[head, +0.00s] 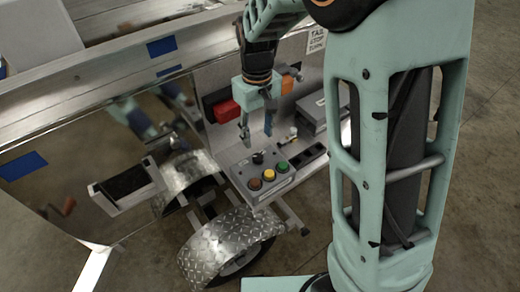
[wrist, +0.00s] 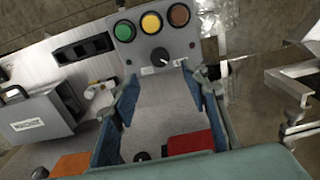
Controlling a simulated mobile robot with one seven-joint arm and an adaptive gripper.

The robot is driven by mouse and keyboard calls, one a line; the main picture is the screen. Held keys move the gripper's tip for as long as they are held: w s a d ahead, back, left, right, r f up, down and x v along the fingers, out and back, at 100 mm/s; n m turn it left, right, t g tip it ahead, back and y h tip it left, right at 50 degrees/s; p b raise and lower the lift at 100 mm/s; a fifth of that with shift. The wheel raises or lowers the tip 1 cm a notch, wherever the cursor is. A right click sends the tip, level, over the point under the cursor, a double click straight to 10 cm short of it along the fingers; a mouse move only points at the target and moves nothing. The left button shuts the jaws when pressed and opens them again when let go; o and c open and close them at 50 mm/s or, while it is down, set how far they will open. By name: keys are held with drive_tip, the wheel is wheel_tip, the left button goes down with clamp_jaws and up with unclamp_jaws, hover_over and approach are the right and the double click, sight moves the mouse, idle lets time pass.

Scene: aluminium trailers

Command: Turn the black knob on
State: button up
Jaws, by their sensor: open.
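The black knob (head: 258,157) sits on a grey control box (head: 243,176), behind its row of three round buttons. In the wrist view the knob (wrist: 160,56) shows a white pointer mark, slanting toward the lower right. My gripper (head: 256,139) hangs above the knob with its fingers pointing down. In the wrist view my gripper (wrist: 160,77) is open and empty, with one blue finger on each side and the knob just beyond the gap between the tips. The fingers appear apart from the knob.
The buttons are brown (head: 254,184), yellow (head: 269,174) and green (head: 283,166). A red box (head: 226,111) and an orange part (head: 287,84) are near my gripper. A black slotted panel (head: 311,157) and a grey case (head: 318,113) stand beside the control box. A diamond-plate wheel fender (head: 228,238) is in front.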

sight(258, 157)
wheel_tip(258, 157, down, 9)
drive_tip(key=shift+b, duration=0.45)
drive_tip(key=shift+c, duration=0.6)
clamp_jaws()
